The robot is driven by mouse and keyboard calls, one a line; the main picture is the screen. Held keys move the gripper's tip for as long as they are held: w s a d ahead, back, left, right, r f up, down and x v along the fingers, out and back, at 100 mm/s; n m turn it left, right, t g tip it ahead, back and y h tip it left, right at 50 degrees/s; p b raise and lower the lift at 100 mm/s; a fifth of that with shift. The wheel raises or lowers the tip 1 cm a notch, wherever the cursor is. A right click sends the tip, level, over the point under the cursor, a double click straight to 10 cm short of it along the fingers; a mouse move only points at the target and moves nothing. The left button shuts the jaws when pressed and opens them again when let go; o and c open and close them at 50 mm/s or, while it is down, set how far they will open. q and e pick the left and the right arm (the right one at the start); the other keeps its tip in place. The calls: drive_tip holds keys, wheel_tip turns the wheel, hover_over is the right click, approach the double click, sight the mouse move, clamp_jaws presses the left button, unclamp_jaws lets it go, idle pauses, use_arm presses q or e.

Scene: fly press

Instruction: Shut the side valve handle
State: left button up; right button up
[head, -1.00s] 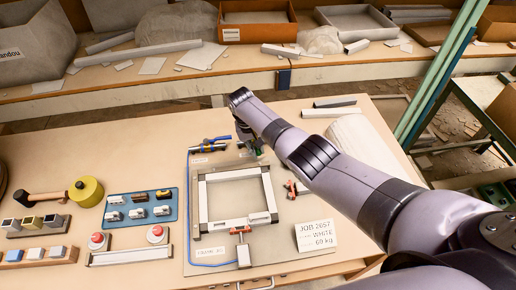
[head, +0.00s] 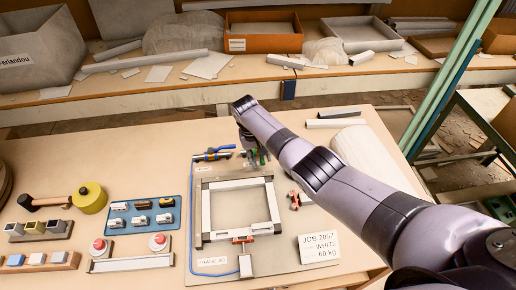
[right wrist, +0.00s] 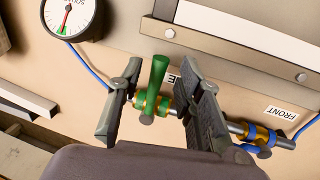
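The side valve has a green handle (right wrist: 156,88) on a brass and green body, in the right wrist view. The handle points up the picture, across the pipe. A label beside it is mostly hidden by a finger; only an "E" shows. My right gripper (right wrist: 165,92) is open, with one finger on each side of the green handle and a gap on both sides. In the head view my right gripper (head: 255,155) is at the far edge of the press board, small and partly hidden by my arm. My left gripper is not in view.
A blue valve (right wrist: 258,138) labelled FRONT sits on the same pipe, close to the right finger. A gauge (right wrist: 70,14) is at the upper left. In the head view a square metal frame (head: 208,211) lies on the board, with a red clamp (head: 293,198) to its right.

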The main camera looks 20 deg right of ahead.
wheel_tip(320, 180, up, 11)
drive_tip(key=a, duration=0.2)
drive_tip(key=shift+w, duration=0.2)
drive_tip(key=shift+a, duration=0.1)
idle(0.3)
